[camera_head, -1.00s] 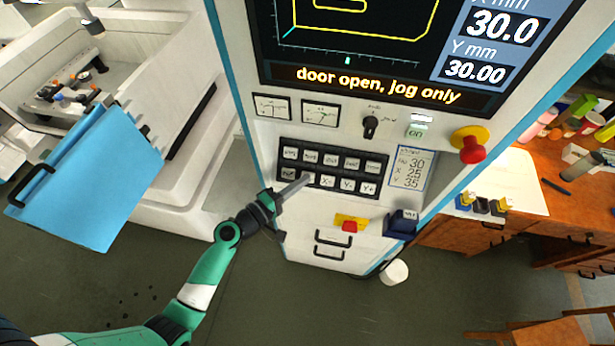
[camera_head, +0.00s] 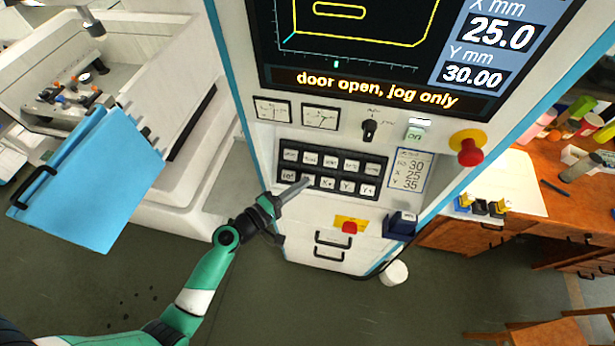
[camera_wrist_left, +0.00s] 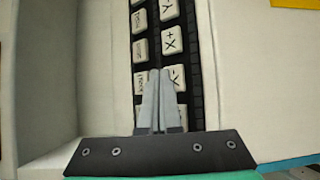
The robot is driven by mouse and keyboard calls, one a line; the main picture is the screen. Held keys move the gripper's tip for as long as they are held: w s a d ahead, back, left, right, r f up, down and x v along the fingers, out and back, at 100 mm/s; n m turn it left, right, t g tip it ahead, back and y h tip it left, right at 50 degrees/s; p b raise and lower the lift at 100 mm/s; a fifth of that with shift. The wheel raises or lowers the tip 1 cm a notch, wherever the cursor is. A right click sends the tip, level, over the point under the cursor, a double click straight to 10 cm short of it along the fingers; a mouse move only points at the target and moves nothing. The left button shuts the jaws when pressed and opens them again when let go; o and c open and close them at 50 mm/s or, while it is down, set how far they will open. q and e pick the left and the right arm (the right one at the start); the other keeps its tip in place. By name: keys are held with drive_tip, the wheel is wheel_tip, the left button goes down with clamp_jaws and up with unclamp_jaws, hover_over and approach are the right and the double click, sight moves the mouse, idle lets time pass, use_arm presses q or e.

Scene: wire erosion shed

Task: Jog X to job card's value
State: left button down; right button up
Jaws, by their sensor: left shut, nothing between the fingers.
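The control screen (camera_head: 375,35) reads X mm 25.0 and Y mm 30.00, with "door open, jog only" below. The job card (camera_head: 409,173) reads X 25 and Y 35, under a line ending in 30. The black keypad (camera_head: 332,168) has two rows of white keys. My left gripper (camera_head: 307,182) is shut and empty, its tips over the keypad's lower row. In the left wrist view, the gripper tips (camera_wrist_left: 158,72) are beside the X- key (camera_wrist_left: 174,79), partly over its edge; contact cannot be told. The X+ key (camera_wrist_left: 170,41) is clear. My right gripper is not in view.
A red emergency button (camera_head: 470,151) is right of the meters and selector knob (camera_head: 369,129). Another red button (camera_head: 349,227) sits below the keypad. A blue open door (camera_head: 85,185) hangs at the left. A wooden bench (camera_head: 545,217) stands at the right.

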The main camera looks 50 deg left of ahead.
use_arm(q)
drive_tip(key=shift+s+r, duration=0.1)
drive_tip(key=s+d+r+p, duration=0.2)
drive_tip(key=s+p, duration=0.1)
drive_tip(key=shift+s+d+r, duration=0.15)
drive_tip(key=shift+r, duration=0.25)
idle(2.5)
